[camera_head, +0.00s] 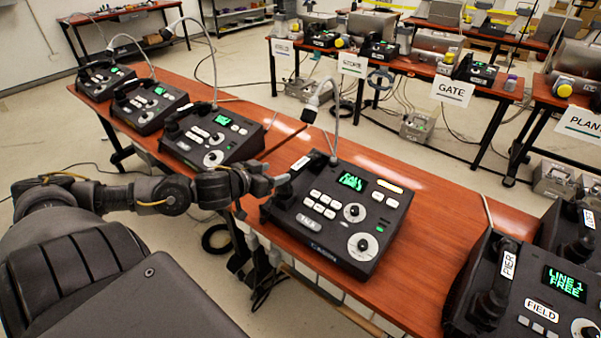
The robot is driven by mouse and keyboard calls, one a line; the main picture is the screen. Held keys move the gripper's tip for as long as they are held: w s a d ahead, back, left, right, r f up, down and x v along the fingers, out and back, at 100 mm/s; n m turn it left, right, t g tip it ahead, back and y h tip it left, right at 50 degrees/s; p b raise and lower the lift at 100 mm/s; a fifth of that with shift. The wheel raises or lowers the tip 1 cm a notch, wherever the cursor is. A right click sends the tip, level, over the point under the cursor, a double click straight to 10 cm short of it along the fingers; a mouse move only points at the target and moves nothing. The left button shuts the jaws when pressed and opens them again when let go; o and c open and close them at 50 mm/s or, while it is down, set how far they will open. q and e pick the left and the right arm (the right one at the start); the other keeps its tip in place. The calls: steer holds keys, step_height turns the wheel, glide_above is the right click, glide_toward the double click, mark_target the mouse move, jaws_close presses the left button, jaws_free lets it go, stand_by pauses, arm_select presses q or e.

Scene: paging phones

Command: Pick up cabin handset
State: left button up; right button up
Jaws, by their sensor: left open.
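A black paging phone console (338,215) with a green lit display, white keys and two round dials stands on the red-brown table (425,190). My right gripper is not in view.
Several similar consoles, including one (214,134), stand at the left. A gooseneck microphone (329,103) rises behind the middle console. Bare tabletop lies right of it.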

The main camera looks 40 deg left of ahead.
mark_target(295, 168)
arm_select(q)
steer(key=shift+x, duration=2.2)
steer(key=shift+f+x, duration=0.15)
steer(key=shift+x, duration=1.45)
steer(key=shift+f+x, duration=0.15)
steer(key=shift+x, duration=1.45)
steer(key=shift+s+d, duration=0.15)
steer(key=shift+c, duration=0.5)
steer(key=c, duration=1.1)
steer(key=shift+r, duration=0.1)
